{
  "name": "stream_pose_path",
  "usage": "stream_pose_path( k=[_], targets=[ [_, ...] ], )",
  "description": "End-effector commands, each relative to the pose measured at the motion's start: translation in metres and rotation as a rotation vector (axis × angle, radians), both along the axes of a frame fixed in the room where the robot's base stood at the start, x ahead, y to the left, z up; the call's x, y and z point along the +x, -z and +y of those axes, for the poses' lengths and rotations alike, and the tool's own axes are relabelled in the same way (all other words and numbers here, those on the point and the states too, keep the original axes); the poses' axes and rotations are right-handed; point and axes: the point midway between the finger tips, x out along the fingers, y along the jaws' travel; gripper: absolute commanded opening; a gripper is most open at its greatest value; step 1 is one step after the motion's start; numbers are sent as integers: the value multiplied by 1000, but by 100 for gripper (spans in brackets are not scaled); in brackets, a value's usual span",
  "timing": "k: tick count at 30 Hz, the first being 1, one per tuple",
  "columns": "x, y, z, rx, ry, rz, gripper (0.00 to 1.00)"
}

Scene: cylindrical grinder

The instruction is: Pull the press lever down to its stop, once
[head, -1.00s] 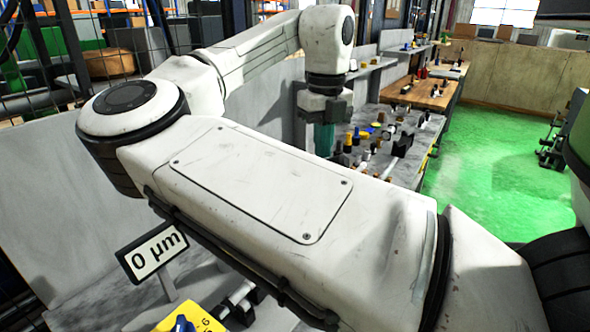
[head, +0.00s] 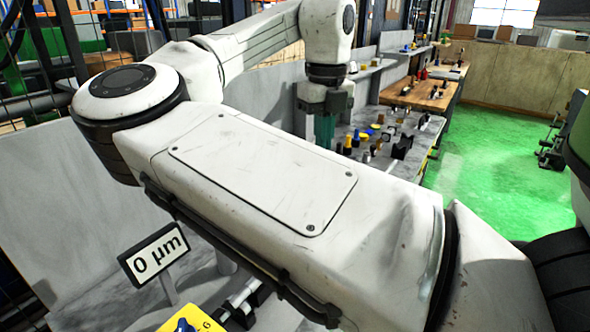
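My arm stretches across the view and covers much of the bench. My gripper (head: 322,126) points down at the far end of my arm, over the bench near the grey back wall. Its dark body and a teal part below show, but the fingertips are too small and hidden to read. I cannot make out the press lever; it may be behind my arm or out of the picture. I cannot tell whether the gripper touches anything.
Several small tools and blocks crowd the grey bench (head: 413,150) right of my gripper. A wooden-topped bench (head: 428,94) stands beyond. The green floor (head: 490,175) at right is largely clear.

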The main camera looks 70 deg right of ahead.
Motion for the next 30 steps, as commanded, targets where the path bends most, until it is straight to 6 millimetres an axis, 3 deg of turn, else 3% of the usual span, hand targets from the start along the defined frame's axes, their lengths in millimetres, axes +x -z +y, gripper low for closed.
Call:
stream_pose_path(
  k=[21,30],
  targets=[
    [0,-46,0,0,1,0,0],
    [0,-50,0,1,1,0,0]
  ],
)
